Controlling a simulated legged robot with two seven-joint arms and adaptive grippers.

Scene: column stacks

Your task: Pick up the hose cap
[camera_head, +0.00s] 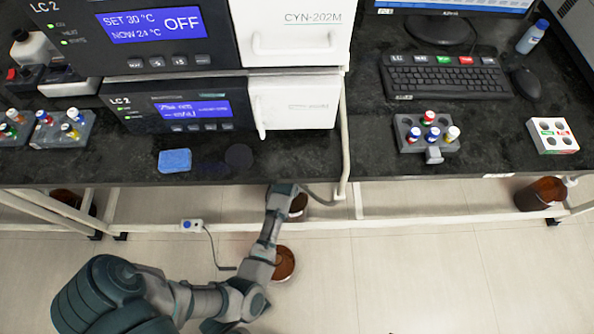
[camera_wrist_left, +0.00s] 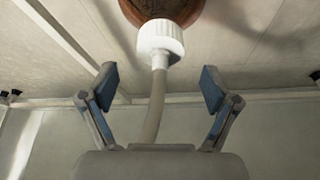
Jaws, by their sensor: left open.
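The hose cap (camera_wrist_left: 160,40) is white and ribbed, seen in the left wrist view on the mouth of a brown bottle (camera_wrist_left: 165,8). A pale hose (camera_wrist_left: 154,105) runs from the cap back between my fingers. My left gripper (camera_wrist_left: 158,82) is open, its two blue-padded fingers apart on either side of the hose. The cap lies just beyond the fingertips and is not held. In the head view my left gripper (camera_head: 284,190) is at the bench's front edge, by a brown bottle (camera_head: 299,206) partly hidden behind it. I cannot make out the cap there.
The black bench (camera_head: 210,178) overhangs near my gripper, with white frame rails (camera_head: 345,150) close by. Another brown bottle (camera_head: 284,264) shows beside my arm, and one (camera_head: 541,193) at the right. A blue sponge (camera_head: 174,160) and vial rack (camera_head: 412,143) sit on the bench.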

